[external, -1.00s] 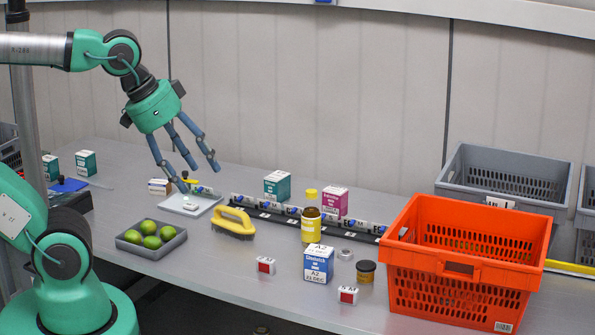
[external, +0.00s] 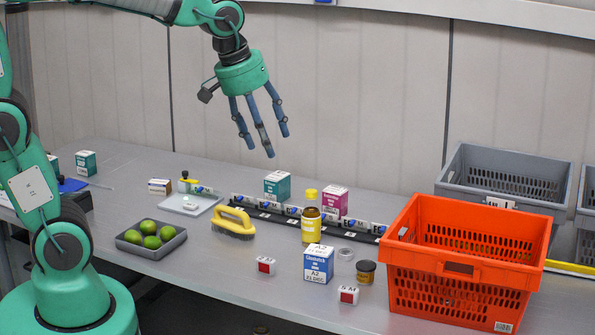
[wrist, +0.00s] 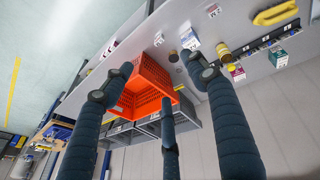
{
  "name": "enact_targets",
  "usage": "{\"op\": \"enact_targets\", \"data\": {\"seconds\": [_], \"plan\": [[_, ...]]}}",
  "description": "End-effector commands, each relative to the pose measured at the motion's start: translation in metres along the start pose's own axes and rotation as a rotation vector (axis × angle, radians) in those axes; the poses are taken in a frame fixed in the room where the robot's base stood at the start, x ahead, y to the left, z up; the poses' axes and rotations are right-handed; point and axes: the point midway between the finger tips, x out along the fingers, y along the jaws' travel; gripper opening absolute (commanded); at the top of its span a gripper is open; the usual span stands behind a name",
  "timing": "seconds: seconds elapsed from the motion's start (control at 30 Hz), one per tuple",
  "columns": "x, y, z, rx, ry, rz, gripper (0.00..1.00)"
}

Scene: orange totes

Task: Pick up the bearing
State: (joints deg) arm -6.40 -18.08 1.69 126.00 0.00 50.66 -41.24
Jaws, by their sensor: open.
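The bearing appears to be the small grey metal ring (external: 346,254) lying flat on the table, between the white-and-blue box (external: 319,264) and the orange tote (external: 412,235). A small dark amber jar (external: 366,271) stands close in front of it. My gripper (external: 268,146) is open and empty, its three blue fingers spread and pointing down. It is high above the back of the table, well up and to the left of the ring. In the wrist view my gripper (wrist: 160,78) shows spread fingers with the orange tote (wrist: 150,75) between them; the ring is too small there to tell surely.
A yellow-capped bottle (external: 311,222) stands behind the ring. A black rail (external: 265,217) with several small tubes runs behind it. Small red-and-white boxes (external: 265,266) lie in front. A yellow-handled brush (external: 234,222) and a tray of limes (external: 176,246) are left. Grey totes (external: 460,165) stand behind.

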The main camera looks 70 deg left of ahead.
Motion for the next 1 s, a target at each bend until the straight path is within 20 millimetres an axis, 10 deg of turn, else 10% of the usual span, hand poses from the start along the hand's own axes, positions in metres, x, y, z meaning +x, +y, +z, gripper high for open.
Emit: {"op": "enact_targets", "data": {"seconds": [1.0], "plan": [[0.180,0.036,-0.195,-1.076,-0.042,-0.205,0.58]]}}
